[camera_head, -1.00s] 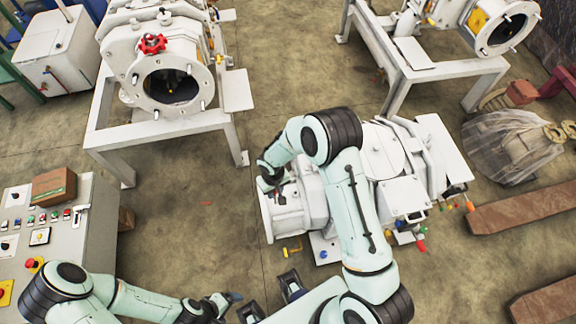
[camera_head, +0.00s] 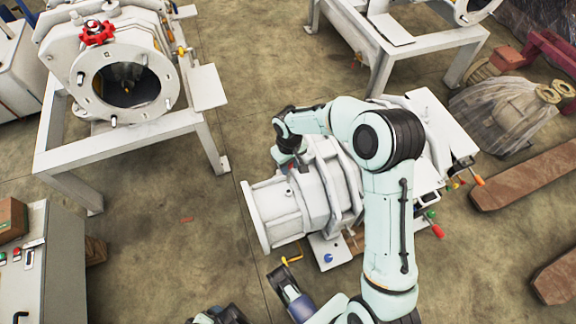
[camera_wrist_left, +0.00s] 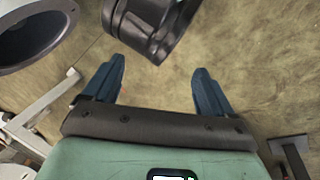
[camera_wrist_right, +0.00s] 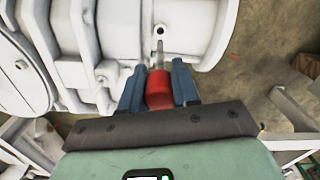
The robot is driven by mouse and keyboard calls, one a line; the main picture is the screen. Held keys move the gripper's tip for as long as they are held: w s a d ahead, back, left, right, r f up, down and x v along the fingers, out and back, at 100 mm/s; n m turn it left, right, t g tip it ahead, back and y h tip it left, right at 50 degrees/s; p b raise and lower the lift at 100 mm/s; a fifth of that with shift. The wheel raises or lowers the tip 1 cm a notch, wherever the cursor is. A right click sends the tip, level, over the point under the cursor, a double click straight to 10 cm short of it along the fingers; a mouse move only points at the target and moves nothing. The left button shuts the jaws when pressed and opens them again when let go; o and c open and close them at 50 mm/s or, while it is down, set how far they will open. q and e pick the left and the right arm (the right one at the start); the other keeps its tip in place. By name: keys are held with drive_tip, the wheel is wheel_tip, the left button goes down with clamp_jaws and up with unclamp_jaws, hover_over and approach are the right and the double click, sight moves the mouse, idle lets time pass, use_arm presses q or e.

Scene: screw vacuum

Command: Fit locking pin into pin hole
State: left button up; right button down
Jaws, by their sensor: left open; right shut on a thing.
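My right gripper (camera_wrist_right: 160,85) is shut on the red handle of the locking pin (camera_wrist_right: 158,88), seen in the right wrist view. The pin's grey metal shaft points away from the fingers toward a dark round pin hole (camera_wrist_right: 160,30) in the white machine's cylinder. The shaft tip appears just short of the hole; I cannot tell the gap in depth. In the head view the right gripper (camera_head: 288,165) is over the white vacuum machine (camera_head: 285,208). My left gripper (camera_wrist_left: 158,92) is open and empty in the left wrist view, above bare floor.
A second white machine (camera_head: 125,85) with a red handwheel (camera_head: 97,32) stands on a frame at upper left. A grey control cabinet (camera_head: 45,270) is at lower left.

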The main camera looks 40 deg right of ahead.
sight(289, 174)
use_arm(q)
drive_tip(key=shift+s+d+r, duration=0.1)
drive_tip(key=shift+s+r, duration=0.05)
use_arm(e)
drive_tip(key=shift+f+b, duration=1.25)
drive_tip(key=shift+f, duration=1)
drive_tip(key=shift+f+b, duration=0.4)
drive_tip(key=shift+f, duration=0.25)
use_arm(q)
drive_tip(key=w+a+f+t, duration=0.1)
drive_tip(key=w+a+f, duration=0.1)
drive_tip(key=w+f, duration=0.2)
drive_tip(key=shift+w+a+y, duration=0.25)
drive_tip(key=shift+a+y, duration=0.1)
drive_tip(key=shift+y, duration=0.05)
drive_tip(key=shift+r+p, duration=0.3)
drive_tip(key=shift+d, duration=0.15)
